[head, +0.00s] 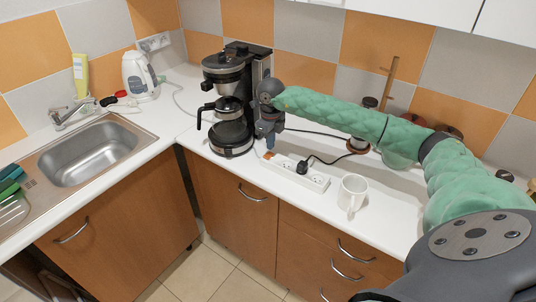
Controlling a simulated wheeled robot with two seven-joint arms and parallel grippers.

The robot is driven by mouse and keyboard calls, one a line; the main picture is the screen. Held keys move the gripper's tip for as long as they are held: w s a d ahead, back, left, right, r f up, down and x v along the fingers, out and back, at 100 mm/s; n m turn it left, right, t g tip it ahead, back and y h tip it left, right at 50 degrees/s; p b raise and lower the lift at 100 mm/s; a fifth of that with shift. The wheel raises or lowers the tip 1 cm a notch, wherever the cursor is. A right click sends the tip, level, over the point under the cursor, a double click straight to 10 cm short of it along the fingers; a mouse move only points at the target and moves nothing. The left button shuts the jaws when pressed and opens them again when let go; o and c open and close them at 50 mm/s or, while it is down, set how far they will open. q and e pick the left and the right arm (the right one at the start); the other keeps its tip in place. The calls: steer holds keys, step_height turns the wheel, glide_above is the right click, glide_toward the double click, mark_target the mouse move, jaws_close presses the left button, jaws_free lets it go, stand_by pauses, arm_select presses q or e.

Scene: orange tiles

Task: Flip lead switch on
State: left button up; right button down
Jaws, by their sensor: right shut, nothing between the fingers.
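A white power strip lead (318,182) lies on the counter in front of the coffee maker. A black plug (302,167) sits in one of its sockets. A small orange-red switch (268,156) shows at its left end; whether it is on or off is too small to tell. My right gripper (270,143) points down just above that left end, shut and empty. Whether its fingertips touch the switch cannot be told. My left gripper is not in view.
The black coffee maker (232,80) stands close to the left of my right gripper. A white mug (352,193) stands right of the strip. A sink (95,150) and a white kettle (138,77) are at left. The counter's front edge is near the strip.

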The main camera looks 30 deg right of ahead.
mark_target(270, 153)
step_height(270, 153, up, 5)
steer(key=shift+f+p, duration=0.1)
steer(key=shift+p, duration=0.4)
stand_by(0.6)
